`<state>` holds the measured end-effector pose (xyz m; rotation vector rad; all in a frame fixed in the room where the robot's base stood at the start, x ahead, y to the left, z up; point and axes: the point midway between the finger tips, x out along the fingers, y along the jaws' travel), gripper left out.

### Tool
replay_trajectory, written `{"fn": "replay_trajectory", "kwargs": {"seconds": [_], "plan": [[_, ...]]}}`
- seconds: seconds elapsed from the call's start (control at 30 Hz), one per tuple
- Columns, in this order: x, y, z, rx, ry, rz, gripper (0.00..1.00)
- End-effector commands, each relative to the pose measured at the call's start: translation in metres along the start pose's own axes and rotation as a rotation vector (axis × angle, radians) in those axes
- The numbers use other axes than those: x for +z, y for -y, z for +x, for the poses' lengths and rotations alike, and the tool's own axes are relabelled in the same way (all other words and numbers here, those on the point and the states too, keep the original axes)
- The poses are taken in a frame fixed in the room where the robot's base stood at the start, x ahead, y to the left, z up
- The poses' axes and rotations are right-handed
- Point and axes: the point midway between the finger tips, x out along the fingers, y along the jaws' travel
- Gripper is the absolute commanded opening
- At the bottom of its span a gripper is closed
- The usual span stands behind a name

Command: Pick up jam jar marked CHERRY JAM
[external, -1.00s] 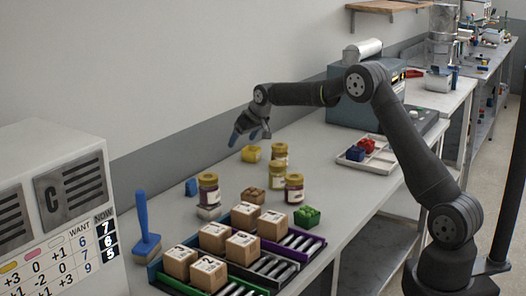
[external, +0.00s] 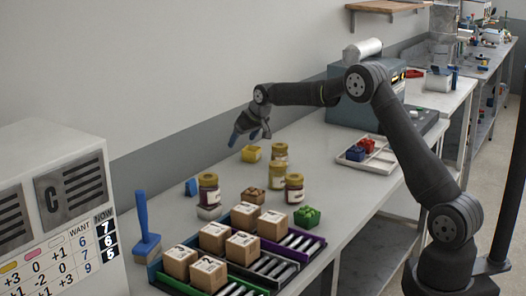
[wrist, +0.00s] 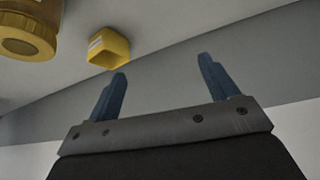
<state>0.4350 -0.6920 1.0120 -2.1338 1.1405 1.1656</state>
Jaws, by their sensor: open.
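Several jam jars with yellow lids stand on the bench in the external view. A dark jar (external: 208,192) is at the left on a small white block, another dark jar (external: 294,190) is at the right, and amber jars (external: 278,178) stand behind. Their labels are too small to read, so I cannot tell which is CHERRY JAM. My gripper (external: 250,135) is open and empty, above the back of the bench near the wall, apart from the jars. In the wrist view, my gripper's blue fingers (wrist: 163,78) are spread, and part of a yellow-lidded jar (wrist: 28,35) shows at top left.
Numbered cartons (external: 213,236) fill coloured racks in front. A blue brush (external: 144,225) stands left. A white divided tray (external: 370,161) lies right.

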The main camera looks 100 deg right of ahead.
Motion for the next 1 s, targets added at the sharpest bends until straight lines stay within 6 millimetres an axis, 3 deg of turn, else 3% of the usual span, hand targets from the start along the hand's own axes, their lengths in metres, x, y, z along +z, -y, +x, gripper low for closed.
{"fn": "replay_trajectory", "kwargs": {"seconds": [0.47,0.57,0.67,1.0], "plan": [[0.003,0.003,-0.007,0.0,0.01,0.015,0.83],[0.013,0.012,-0.027,0.002,0.046,0.064,0.83],[0.033,0.024,-0.06,0.013,0.108,0.155,0.83],[0.133,0.055,-0.185,0.151,0.333,0.511,0.83]]}}
